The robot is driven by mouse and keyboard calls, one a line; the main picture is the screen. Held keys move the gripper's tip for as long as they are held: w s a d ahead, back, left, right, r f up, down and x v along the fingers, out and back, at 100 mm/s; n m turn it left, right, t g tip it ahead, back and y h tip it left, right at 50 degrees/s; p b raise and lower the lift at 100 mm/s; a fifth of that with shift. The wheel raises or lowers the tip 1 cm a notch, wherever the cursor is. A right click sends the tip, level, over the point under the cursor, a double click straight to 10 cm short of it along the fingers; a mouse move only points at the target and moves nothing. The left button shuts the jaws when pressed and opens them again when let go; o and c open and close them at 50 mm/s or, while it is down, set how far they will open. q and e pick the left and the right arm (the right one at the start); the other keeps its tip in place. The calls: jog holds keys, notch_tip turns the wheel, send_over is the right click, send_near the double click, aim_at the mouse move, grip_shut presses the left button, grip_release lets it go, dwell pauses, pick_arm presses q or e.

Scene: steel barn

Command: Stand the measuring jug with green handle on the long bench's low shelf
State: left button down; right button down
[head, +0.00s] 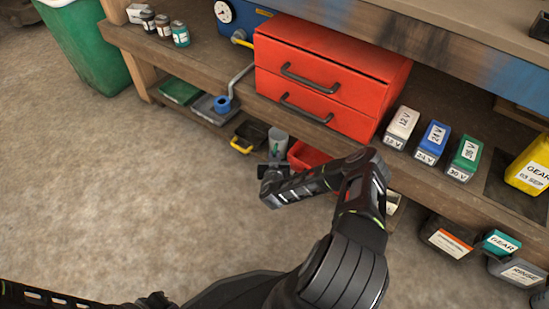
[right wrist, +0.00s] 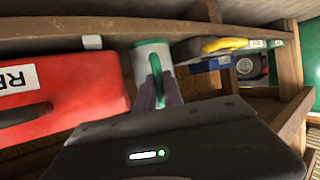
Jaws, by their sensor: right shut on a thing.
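The measuring jug (head: 278,143) is a pale grey cup-like vessel at the long bench's low shelf, between a black bin with a yellow handle and a red bin. In the right wrist view the jug (right wrist: 150,52) shows its green handle facing my right gripper (right wrist: 166,95), whose fingers are shut on that handle. In the head view my right gripper (head: 270,172) is at the jug's near side and hides its lower part. I cannot tell whether the jug's base touches the shelf. Dark parts of my left arm show at the bottom left; its fingers are unclear.
The black bin with a yellow handle (head: 250,136) and the red bin (head: 308,154) flank the jug closely. A grey tray with blue tape (head: 212,108) lies further left. Red drawers (head: 320,80) stand on the bench level above. The floor in front is clear.

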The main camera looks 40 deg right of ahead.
jog(key=shift+r, duration=0.1)
jog(key=shift+f, duration=0.2)
jog(key=c, duration=1.5)
grip_release()
jog(key=shift+o, duration=0.2)
jog(key=shift+r, duration=0.2)
